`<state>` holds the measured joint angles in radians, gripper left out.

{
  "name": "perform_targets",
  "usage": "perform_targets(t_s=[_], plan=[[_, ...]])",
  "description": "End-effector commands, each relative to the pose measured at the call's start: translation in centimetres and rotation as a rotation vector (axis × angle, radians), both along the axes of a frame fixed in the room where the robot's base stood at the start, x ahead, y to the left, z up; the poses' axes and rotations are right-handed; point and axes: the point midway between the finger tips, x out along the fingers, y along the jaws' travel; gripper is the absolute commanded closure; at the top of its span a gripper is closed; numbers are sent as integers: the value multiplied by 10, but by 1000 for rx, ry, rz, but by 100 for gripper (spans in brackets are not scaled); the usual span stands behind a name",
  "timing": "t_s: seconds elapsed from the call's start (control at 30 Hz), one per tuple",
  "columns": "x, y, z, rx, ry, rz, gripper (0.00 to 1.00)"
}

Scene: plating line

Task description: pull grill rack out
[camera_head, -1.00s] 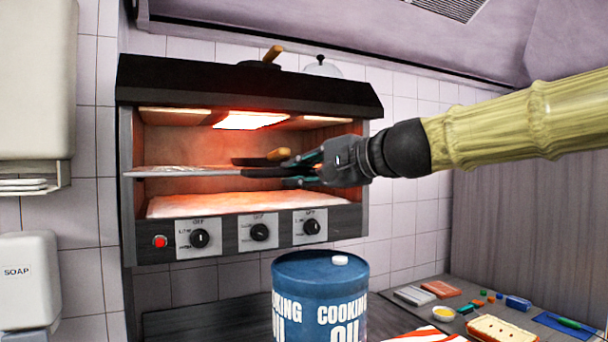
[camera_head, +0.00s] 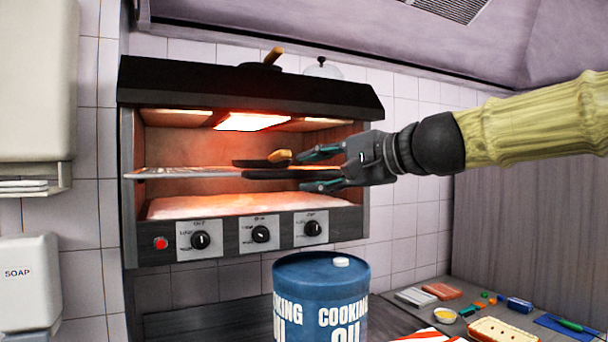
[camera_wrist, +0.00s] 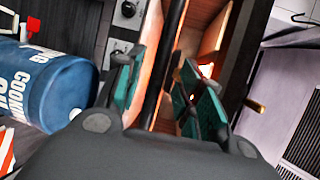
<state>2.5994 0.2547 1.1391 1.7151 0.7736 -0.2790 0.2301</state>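The grill rack (camera_head: 190,172) is a thin, light shelf across the inside of the lit grill oven (camera_head: 240,235). A dark bar (camera_head: 285,174) runs along its front right part. A dark pan with a wooden handle (camera_head: 262,160) is on the rack. My gripper (camera_head: 322,170) is in front of the oven's right half, with its teal-padded fingers spread, one above and one below the level of the bar. In the wrist view, my gripper (camera_wrist: 165,98) shows its fingers apart with a dark bar edge (camera_wrist: 166,70) between them. I cannot tell whether a finger touches it.
A blue cooking oil drum (camera_head: 320,300) stands below the oven, and also shows in the wrist view (camera_wrist: 50,90). A counter with several small items (camera_head: 500,330) is at the lower right. A soap dispenser (camera_head: 28,285) hangs at the left.

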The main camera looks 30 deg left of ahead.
Motion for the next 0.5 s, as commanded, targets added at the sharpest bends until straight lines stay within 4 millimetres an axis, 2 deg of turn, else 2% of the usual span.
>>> perform_targets(t_s=[0.1, 0.3, 0.5], plan=[[-3, -22, 6, 2, -3, 0, 63], [-8, -52, 11, 1, -1, 0, 63], [-10, -71, 14, 1, -2, 0, 63]])
